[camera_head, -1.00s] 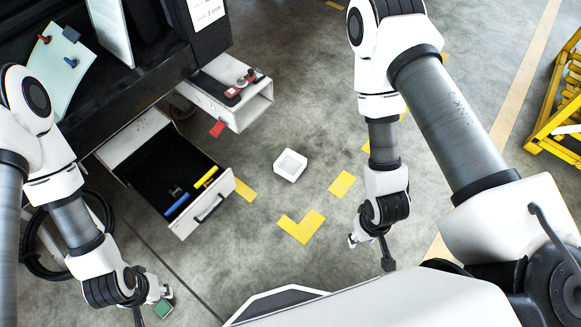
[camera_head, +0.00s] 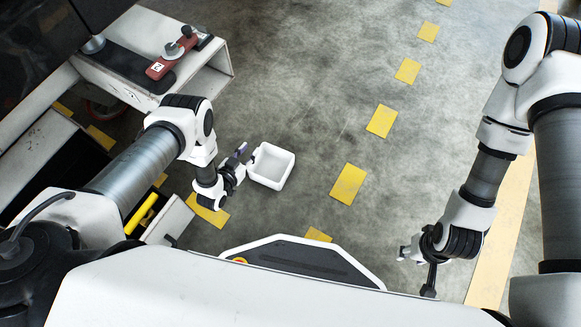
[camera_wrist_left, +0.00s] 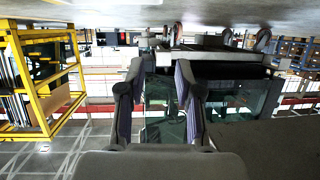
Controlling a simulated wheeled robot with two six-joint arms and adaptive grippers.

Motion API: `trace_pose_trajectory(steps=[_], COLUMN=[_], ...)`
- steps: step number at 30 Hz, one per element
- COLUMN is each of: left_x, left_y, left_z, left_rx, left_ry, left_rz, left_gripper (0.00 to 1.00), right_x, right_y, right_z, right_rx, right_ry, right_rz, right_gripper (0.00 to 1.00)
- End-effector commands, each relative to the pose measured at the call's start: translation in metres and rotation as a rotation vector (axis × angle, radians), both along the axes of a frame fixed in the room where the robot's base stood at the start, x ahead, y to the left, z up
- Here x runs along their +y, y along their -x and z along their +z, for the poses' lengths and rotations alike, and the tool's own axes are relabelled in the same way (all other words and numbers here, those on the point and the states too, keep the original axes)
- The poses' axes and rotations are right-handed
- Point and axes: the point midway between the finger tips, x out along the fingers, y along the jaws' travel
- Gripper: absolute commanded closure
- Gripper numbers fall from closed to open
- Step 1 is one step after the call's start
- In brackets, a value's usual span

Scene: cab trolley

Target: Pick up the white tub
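The white tub (camera_head: 270,180), an open-topped square box, stands on the grey floor in the middle of the head view. My left gripper (camera_head: 244,160) is at its left edge, with its fingers apart and the tips close to the tub's upper left wall. I cannot tell whether they touch it. In the left wrist view the left gripper (camera_wrist_left: 158,75) shows two separate fingers with a gap between them, and I cannot make out the tub there. My right gripper (camera_head: 414,268) hangs at the lower right, open and empty, well away from the tub.
A white trolley shelf (camera_head: 150,45) with a red tool (camera_head: 160,68) on it is at the upper left. A drawer with a yellow-handled item (camera_head: 142,214) lies below my left arm. Yellow floor marks (camera_head: 349,185) run right of the tub over clear floor.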

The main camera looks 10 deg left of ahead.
Motion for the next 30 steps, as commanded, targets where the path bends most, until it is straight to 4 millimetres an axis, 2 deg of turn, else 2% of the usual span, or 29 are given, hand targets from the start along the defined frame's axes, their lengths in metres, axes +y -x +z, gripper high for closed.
trace_pose_trajectory(steps=[1,4,8,13,18,21,27,28,30], left_x=[0.001,0.001,-0.001,-0.004,-0.006,-0.009,-0.009,-0.009,-0.009], left_y=[0.018,0.035,0.028,0.006,-0.023,-0.034,-0.035,-0.035,-0.035], left_z=[-0.043,-0.062,-0.069,-0.076,-0.088,-0.089,-0.087,-0.087,-0.087], left_rx=[0.031,0.061,0.066,0.066,0.066,0.067,0.070,0.070,0.070], left_ry=[-0.001,-0.001,0.000,-0.001,-0.001,0.000,-0.001,-0.001,-0.001], left_rz=[0.002,0.002,0.002,0.004,0.002,0.002,0.004,0.004,0.004], left_gripper=[0.66,0.66,0.66,0.66,0.66,0.66,0.66,0.69,0.94], right_x=[0.000,0.000,0.000,0.000,0.000,0.000,0.000,0.000,0.000], right_y=[0.000,0.000,0.000,0.000,0.000,0.000,0.000,0.000,0.000], right_z=[-0.029,-0.036,-0.041,-0.055,-0.078,-0.082,-0.079,-0.079,-0.079], right_rx=[0.000,0.000,-0.001,-0.001,-0.001,-0.001,-0.002,-0.002,-0.002], right_ry=[0.000,0.000,0.000,0.000,0.000,0.000,0.000,0.000,0.000], right_rz=[0.000,0.000,0.000,0.000,0.000,-0.001,-0.001,-0.001,-0.001], right_gripper=[0.60,0.60,0.60,0.60,0.60,0.60,0.60,0.60,0.60])
